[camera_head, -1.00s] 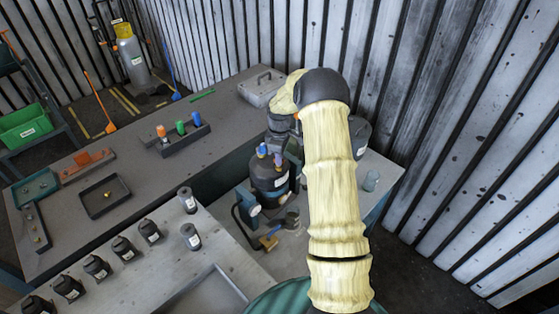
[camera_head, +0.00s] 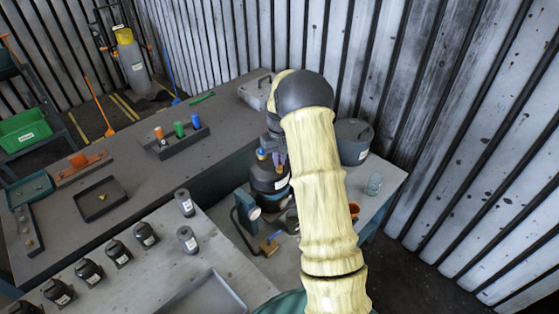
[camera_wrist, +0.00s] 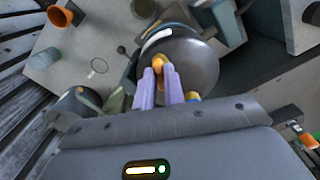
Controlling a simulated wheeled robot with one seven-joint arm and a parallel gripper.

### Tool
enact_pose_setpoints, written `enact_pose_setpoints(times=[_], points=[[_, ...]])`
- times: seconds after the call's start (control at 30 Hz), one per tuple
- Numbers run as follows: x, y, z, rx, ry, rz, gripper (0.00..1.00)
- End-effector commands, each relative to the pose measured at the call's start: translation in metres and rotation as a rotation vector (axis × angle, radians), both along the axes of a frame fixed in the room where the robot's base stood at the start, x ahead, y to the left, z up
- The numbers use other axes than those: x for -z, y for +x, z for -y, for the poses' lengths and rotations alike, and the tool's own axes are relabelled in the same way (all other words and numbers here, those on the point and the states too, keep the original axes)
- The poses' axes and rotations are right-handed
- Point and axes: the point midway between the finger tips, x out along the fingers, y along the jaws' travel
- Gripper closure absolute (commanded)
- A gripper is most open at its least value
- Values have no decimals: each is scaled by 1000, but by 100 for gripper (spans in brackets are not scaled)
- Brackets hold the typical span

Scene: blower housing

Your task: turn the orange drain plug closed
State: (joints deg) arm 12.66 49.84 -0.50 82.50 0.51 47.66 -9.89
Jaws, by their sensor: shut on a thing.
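The dark, round-topped blower housing (camera_head: 267,182) stands on the bench in front of my arm, and its dark dome (camera_wrist: 198,62) fills the upper middle of the wrist view. The orange drain plug (camera_wrist: 158,62) shows at the fingertips on this dome. My gripper (camera_wrist: 160,72) has two pale purple fingers shut on the plug from either side. In the head view my gripper (camera_head: 280,160) reaches down to the housing's top, and my arm partly hides it. How far the plug is turned cannot be told.
A blue-and-yellow fitting (camera_wrist: 193,97) sits close beside the fingers. A grey lidded pot (camera_head: 354,142), a clear glass (camera_head: 374,183) and an orange cup (camera_wrist: 60,17) stand nearby. A blue stand (camera_head: 247,212) is left of the housing. A ribbed wall rises behind.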

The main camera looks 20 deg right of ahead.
Motion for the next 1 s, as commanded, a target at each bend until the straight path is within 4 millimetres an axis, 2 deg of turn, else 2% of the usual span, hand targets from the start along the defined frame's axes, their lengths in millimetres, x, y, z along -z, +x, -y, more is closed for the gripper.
enact_pose_setpoints(times=[1.0], points=[[-1, 3, -4, 938, 0, 1, 100]])
